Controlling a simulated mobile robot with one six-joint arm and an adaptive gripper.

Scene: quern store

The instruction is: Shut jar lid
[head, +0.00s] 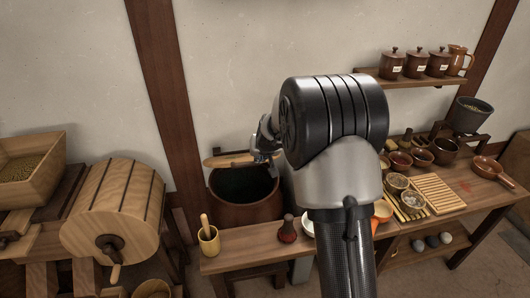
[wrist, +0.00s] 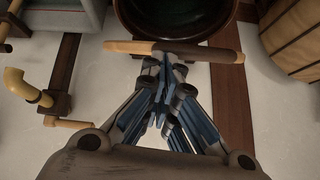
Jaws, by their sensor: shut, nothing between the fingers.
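The large brown jar (head: 246,215) stands against the wall, and its dark interior shows through the open mouth. The jar also shows at the top of the wrist view (wrist: 128,22). Its wooden lid (head: 222,161) is seen nearly edge-on at the back of the mouth. The lid spans the upper middle of the wrist view (wrist: 213,54) as a narrow strip. My gripper (head: 262,157) is shut and empty at the lid's right part in the head view. In the wrist view its fingertips (wrist: 166,64) overlap the lid's edge; I cannot tell whether they touch. My arm hides the area right of the jar.
A low bench (head: 235,258) in front of the jar holds a yellow cup (head: 209,241) and a dark-red flask (head: 287,231). A wooden drum (head: 113,205) stands at left. A table with bowls and a slatted board (head: 434,193) is at right.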

